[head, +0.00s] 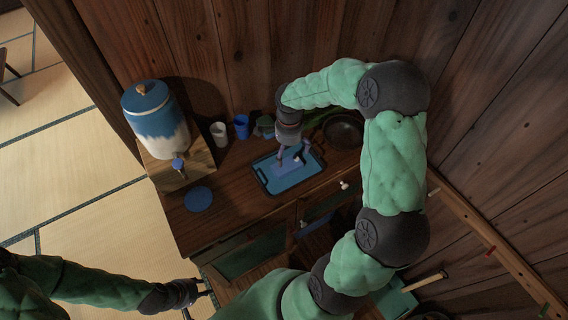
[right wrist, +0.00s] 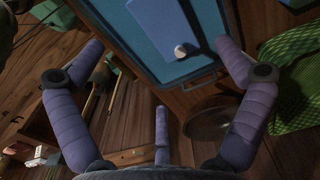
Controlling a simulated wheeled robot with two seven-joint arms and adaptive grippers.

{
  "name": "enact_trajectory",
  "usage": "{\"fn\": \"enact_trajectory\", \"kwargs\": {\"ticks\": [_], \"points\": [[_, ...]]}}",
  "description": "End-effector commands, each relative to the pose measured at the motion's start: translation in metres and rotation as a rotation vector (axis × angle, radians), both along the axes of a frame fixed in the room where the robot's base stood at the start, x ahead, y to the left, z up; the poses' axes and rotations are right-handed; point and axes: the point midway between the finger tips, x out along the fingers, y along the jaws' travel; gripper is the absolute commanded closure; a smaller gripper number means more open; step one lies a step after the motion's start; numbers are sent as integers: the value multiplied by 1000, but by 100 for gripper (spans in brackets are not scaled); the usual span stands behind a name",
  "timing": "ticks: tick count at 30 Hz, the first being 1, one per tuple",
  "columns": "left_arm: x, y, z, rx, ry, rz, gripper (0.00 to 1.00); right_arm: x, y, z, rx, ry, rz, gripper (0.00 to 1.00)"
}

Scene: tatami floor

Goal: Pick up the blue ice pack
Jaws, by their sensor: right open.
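The blue ice pack (right wrist: 165,22) is a flat slab with a white round cap. It lies on a blue tray (right wrist: 140,62) in the right wrist view. In the head view the ice pack (head: 286,171) is partly covered by my right gripper (head: 290,158), which is over the tray (head: 298,184). In the right wrist view my right gripper (right wrist: 160,62) has its purple fingers spread wide and empty, with the ice pack beyond the fingertips. My left gripper (head: 207,288) is low at the left, away from the tray; its finger opening is too small to read.
The tray stands on a wooden cabinet (head: 235,222) against a plank wall. A blue-and-white dispenser (head: 158,118), a white cup (head: 219,134), a blue cup (head: 242,126) and a dark pan (head: 343,131) surround it. A blue disc (head: 198,198) lies at the front left. Green cloth (right wrist: 302,85) is beside the tray.

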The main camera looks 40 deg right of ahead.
Motion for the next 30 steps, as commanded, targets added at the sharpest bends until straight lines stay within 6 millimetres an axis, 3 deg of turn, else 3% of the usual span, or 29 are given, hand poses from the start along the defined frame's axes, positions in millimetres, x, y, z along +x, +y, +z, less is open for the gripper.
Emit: {"fn": "enact_trajectory", "kwargs": {"ticks": [3, 11, 21, 29, 30], "points": [[0, 0, -7, 0, 0, 0, 60, -1, 0, -22, 2, 4, 0, 0], [0, 0, -12, 0, -1, 0, 60, -1, 0, -40, 1, 1, 2, 0], [1, 0, -27, 0, -1, 0, 60, -2, 0, -84, 2, 1, 2, 0], [1, 0, -27, 0, -1, 0, 60, -2, 0, -86, 2, -1, 2, 0], [1, 0, -27, 0, -1, 0, 60, -2, 0, -86, 2, -1, 2, 8]]}}
